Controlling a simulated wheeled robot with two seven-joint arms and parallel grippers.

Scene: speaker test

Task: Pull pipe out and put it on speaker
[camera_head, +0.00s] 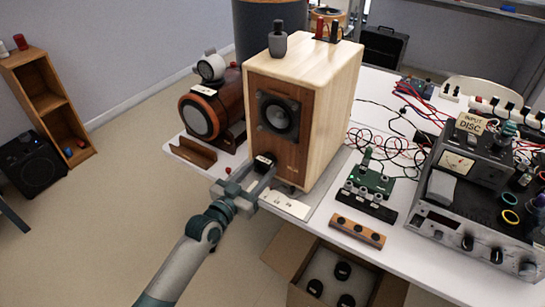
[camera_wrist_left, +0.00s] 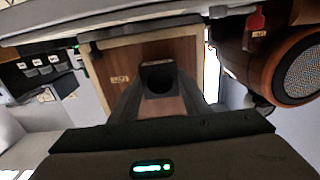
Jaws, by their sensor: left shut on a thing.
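The speaker (camera_head: 325,120) is a pale wooden box with a brown front and a dark cone, standing upright on the white table. It also shows in the left wrist view (camera_wrist_left: 110,70). A short black pipe (camera_head: 263,162) is at the lower part of its front. My left gripper (camera_head: 267,174) is shut on the pipe, its fingers on either side. In the left wrist view the pipe's dark round end (camera_wrist_left: 160,78) faces the camera between the fingers. I cannot tell how far the pipe sits in the speaker. My right gripper is not in view.
Circuit boards, wires and a grey meter unit (camera_head: 470,215) fill the right. An open box (camera_head: 325,262) is below the table edge.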

